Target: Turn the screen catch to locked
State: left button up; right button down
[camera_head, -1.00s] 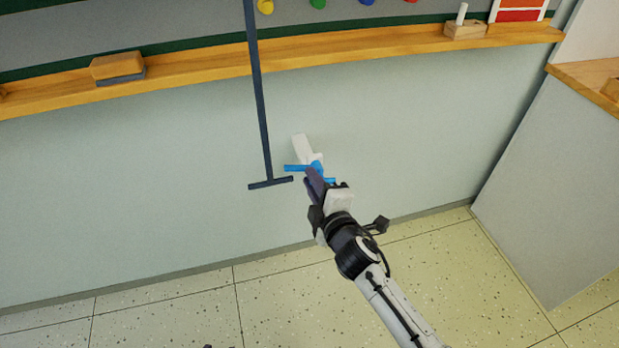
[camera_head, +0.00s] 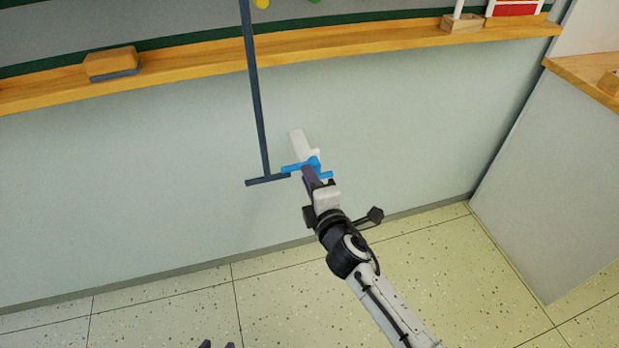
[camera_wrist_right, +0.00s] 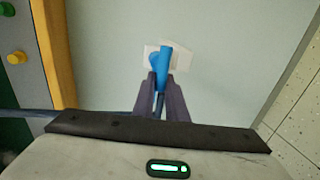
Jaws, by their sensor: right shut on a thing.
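The screen catch is a blue handle (camera_head: 313,163) on a white plate (camera_head: 298,142) fixed to the pale wall panel below the wooden ledge. My right gripper (camera_head: 308,172) reaches up from the lower right and is shut on the blue handle. In the right wrist view, the handle (camera_wrist_right: 166,62) rises from between the dark fingers (camera_wrist_right: 160,88), with the white plate (camera_wrist_right: 149,56) behind it. The fingers hide part of the handle, and I see no marking of its locked position.
A dark rod with a crossbar (camera_head: 257,105) hangs just left of the catch, its foot close to the handle. The wooden ledge (camera_head: 200,64) above holds an eraser (camera_head: 112,64) and a small wooden block (camera_head: 462,22). A grey cabinet (camera_head: 560,190) stands right. The floor is clear.

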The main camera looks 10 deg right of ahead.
jog(key=c, duration=1.8)
grip_release()
jog(key=shift+o, duration=0.2)
jog(key=p+v, duration=0.1)
jog(key=v, duration=0.9)
jog(key=shift+s, duration=0.2)
jog(key=shift+d, duration=0.1)
